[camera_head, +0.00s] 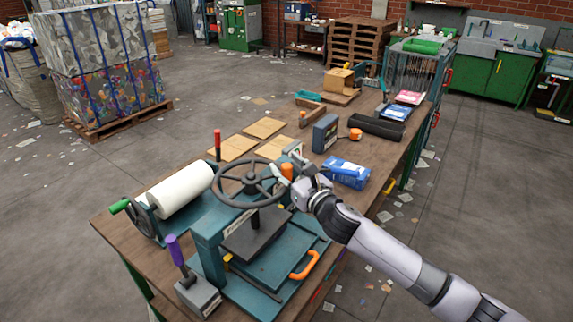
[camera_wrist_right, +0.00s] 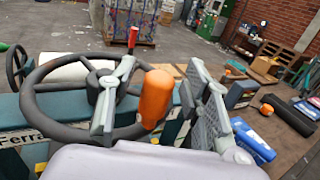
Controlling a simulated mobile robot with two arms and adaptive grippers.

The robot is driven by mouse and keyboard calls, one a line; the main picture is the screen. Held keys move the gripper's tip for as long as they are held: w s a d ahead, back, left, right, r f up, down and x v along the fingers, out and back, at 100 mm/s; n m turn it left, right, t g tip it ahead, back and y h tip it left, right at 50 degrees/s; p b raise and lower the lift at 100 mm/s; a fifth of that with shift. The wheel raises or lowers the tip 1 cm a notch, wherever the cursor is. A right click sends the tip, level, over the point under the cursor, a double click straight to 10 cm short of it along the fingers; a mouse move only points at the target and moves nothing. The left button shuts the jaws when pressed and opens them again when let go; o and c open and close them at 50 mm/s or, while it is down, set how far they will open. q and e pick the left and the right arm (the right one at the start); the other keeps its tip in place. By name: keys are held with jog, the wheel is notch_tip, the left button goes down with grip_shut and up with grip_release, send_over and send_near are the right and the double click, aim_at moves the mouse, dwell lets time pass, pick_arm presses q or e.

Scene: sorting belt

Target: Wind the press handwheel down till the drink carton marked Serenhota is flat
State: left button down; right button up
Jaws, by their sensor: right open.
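The press has a dark handwheel (camera_head: 246,184) with an orange knob (camera_head: 287,171) on its rim. Below it, a black press plate (camera_head: 257,233) hangs over the teal base (camera_head: 268,268). I see no carton under the plate, though part of that space is hidden. A blue and white carton (camera_head: 347,172) lies on the bench right of the press; its marking is unreadable. My right gripper (camera_head: 296,174) is at the wheel's right side. In the right wrist view its open fingers stand either side of the orange knob (camera_wrist_right: 155,97); contact is unclear. My left gripper is out of view.
The wooden bench (camera_head: 385,150) also holds a white roll (camera_head: 180,189), a purple-handled tool (camera_head: 176,252), brown flat sheets (camera_head: 265,128), a dark box (camera_head: 325,133) and an orange tape measure (camera_head: 355,134). A red-tipped lever (camera_head: 217,143) stands behind the wheel.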

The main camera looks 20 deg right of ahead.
jog(key=shift+w, duration=0.2)
jog(key=shift+c, duration=0.5)
grip_shut()
dwell(0.4)
